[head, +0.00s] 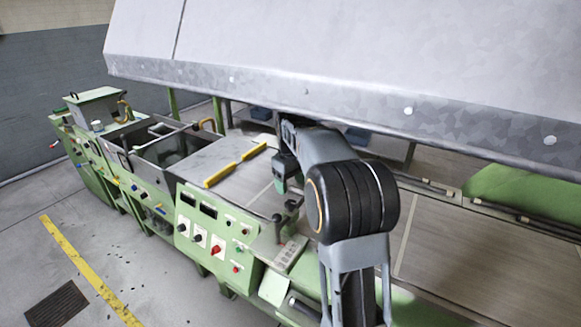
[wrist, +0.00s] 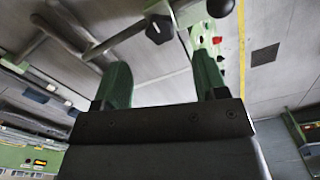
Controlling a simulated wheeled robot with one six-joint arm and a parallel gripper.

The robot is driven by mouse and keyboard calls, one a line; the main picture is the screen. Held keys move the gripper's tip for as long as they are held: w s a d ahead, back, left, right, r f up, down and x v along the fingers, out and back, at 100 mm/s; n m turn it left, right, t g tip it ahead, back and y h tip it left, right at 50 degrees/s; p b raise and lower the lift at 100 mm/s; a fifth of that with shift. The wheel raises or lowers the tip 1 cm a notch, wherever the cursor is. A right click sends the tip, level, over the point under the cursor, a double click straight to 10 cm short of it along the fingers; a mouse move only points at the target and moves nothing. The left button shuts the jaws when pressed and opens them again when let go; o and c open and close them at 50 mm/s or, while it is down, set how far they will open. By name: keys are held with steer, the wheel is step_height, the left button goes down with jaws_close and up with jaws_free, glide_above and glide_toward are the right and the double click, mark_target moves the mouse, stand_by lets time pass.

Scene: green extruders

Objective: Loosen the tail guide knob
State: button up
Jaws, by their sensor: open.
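My gripper (wrist: 160,64) shows in the wrist view with its two green fingers wide apart and nothing between them. A black faceted knob (wrist: 159,28) on a metal rod lies beyond the fingertips, in line with the gap and apart from both fingers. It may be the tail guide knob, but I cannot be sure. A second dark knob-like end (wrist: 220,7) is cut off by the top edge. In the head view my gripper (head: 280,186) hangs over the green machine, close to a dark upright post with a knob (head: 292,202); my arm partly hides this area.
A large grey metal hood (head: 330,60) overhangs the machine and my arm. The green control panel (head: 213,235) carries several knobs and a red switch. Yellow bars (head: 235,166) lie on the flat grey top. Open floor (head: 110,260) lies at the front left.

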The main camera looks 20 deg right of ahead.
step_height(320, 180, up, 7)
steer(key=shift+f, duration=0.2)
stand_by(0.6)
step_height(320, 180, down, 5)
steer(key=s+m, duration=0.2)
steer(key=m, duration=0.1)
steer(key=s+a+f+t, duration=0.1)
steer(key=s+a, duration=0.4)
steer(key=s, duration=0.5)
steer(key=s+a+f+t, duration=0.2)
steer(key=s+a, duration=0.3)
steer(key=s, duration=0.4)
steer(key=shift+s+a+t, duration=0.3)
steer(key=shift+s+t, duration=0.05)
steer(key=shift+t, duration=0.35)
